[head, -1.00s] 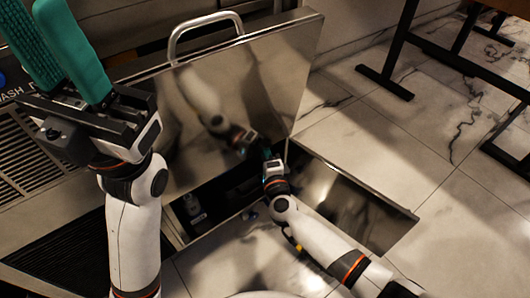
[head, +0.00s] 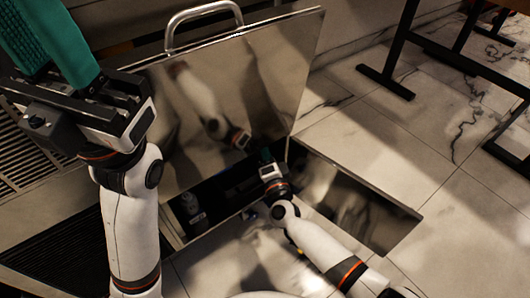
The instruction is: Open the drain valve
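I cannot make out the drain valve for certain. A floor pit (head: 355,205) lies open below a raised metal lid, and its inside is mostly dark. A small grey fitting (head: 194,210) shows at the pit's left end; I cannot tell what it is. My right gripper (head: 265,156) reaches to the pit's middle, pointing away from me.
The shiny metal lid (head: 270,70) stands upright behind the pit, with a handle (head: 205,14) on top and my arm mirrored in it. Dark grates (head: 60,245) lie at left. Black table legs (head: 385,80) stand at upper right.

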